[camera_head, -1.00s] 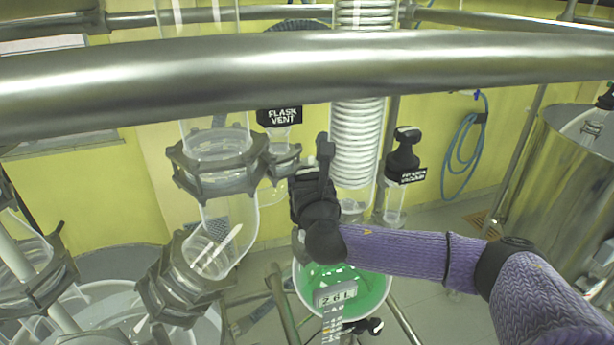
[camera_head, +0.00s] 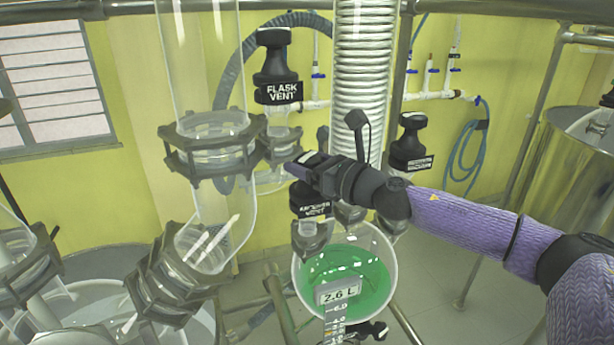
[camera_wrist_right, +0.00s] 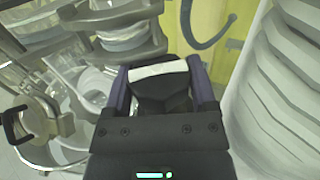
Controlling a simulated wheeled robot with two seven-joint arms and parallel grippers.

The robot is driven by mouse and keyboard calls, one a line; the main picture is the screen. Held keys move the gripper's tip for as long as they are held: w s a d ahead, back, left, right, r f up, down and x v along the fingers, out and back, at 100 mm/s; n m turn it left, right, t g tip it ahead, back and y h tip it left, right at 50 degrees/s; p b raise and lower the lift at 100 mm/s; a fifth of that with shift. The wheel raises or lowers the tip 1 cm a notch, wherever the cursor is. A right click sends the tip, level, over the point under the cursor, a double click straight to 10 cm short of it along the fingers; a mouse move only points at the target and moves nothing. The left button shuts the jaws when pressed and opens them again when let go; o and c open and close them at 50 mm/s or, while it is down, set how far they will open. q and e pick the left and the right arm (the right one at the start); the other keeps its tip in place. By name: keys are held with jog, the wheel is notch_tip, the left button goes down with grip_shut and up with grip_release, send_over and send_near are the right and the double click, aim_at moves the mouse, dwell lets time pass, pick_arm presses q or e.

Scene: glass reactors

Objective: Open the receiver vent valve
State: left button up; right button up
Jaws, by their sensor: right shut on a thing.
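The receiver vent valve (camera_head: 313,211) is a black knob with a white-lettered label. It stands above the green-filled receiver flask (camera_head: 345,280), just left of the coil condenser. My right gripper (camera_head: 298,170) reaches in from the right and covers the knob's top. In the right wrist view, its two purple fingers (camera_wrist_right: 161,92) are shut on the black knob (camera_wrist_right: 160,90), with a white strip along its top. How far the valve is turned or lifted cannot be told. My left gripper is not in view.
The flask vent valve (camera_head: 277,65) stands at upper left, and another black-knobbed valve (camera_head: 411,145) stands right of the coil condenser (camera_head: 360,65). Glass pipes with dark clamps (camera_head: 212,148) fill the left. A steel vessel (camera_head: 572,165) stands at right.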

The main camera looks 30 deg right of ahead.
jog(key=shift+n+g+y+b, duration=0.4)
jog(key=shift+n+y+b, duration=0.4)
jog(key=shift+y, duration=0.4)
jog(key=shift+r, duration=0.1)
jog(key=o, duration=0.9)
jog(key=shift+o, duration=1.3)
jog(key=shift+s+a, duration=0.1)
